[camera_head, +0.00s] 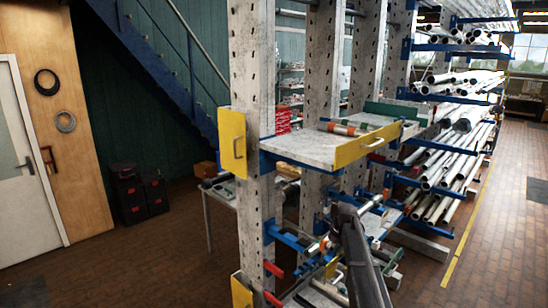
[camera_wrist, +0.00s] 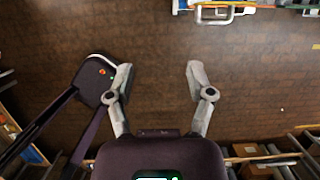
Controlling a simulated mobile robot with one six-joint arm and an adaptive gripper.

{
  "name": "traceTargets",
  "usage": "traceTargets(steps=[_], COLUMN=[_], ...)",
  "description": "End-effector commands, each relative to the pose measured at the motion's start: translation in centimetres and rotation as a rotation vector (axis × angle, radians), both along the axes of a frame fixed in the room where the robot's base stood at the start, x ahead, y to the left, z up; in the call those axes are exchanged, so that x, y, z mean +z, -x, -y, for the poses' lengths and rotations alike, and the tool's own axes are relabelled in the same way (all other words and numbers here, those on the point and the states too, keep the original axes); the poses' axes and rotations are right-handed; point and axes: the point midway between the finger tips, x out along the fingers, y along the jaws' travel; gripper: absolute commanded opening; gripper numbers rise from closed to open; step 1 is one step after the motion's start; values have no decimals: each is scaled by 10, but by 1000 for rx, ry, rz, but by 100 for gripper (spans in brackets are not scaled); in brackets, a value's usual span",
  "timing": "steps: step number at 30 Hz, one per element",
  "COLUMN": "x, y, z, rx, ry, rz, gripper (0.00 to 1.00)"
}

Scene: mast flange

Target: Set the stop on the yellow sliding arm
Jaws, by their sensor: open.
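A tray-like shelf (camera_head: 300,150) with a yellow front panel (camera_head: 352,153) and a metal handle reaches out from the perforated grey mast. A second yellow plate (camera_head: 229,128) with a handle is on the mast's left side. Small red tabs (camera_head: 274,269) stick out beside blue brackets low on the mast. I cannot tell which part is the stop. In the wrist view my gripper (camera_wrist: 158,75) is open and empty, with brick floor beyond it. A handled piece with yellow and blue parts (camera_wrist: 222,14) shows at the top edge, apart from the fingers. In the head view my dark arm hides part of the lower rack.
Coloured cylinders (camera_head: 345,128) lie on the shelf. Blue brackets hold pale pipes (camera_head: 455,150) at the right. Another yellow plate (camera_head: 241,291) is at the mast's foot. Cardboard boxes (camera_wrist: 255,160) show at the bottom of the wrist view. Open brick floor (camera_head: 150,260) lies to the left.

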Motion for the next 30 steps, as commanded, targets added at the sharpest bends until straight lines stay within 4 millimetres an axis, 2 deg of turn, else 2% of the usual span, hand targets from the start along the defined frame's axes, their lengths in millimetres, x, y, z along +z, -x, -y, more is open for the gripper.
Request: traceTargets(steps=[5, 16, 25, 30], x=[0, -18, -44, -70], y=[0, 22, 56, 90], z=[0, -5, -12, -19], rx=[0, 128, 331, 533], ry=[0, 37, 90, 140], rz=[0, 14, 33, 50], gripper=[69, 69, 69, 69])
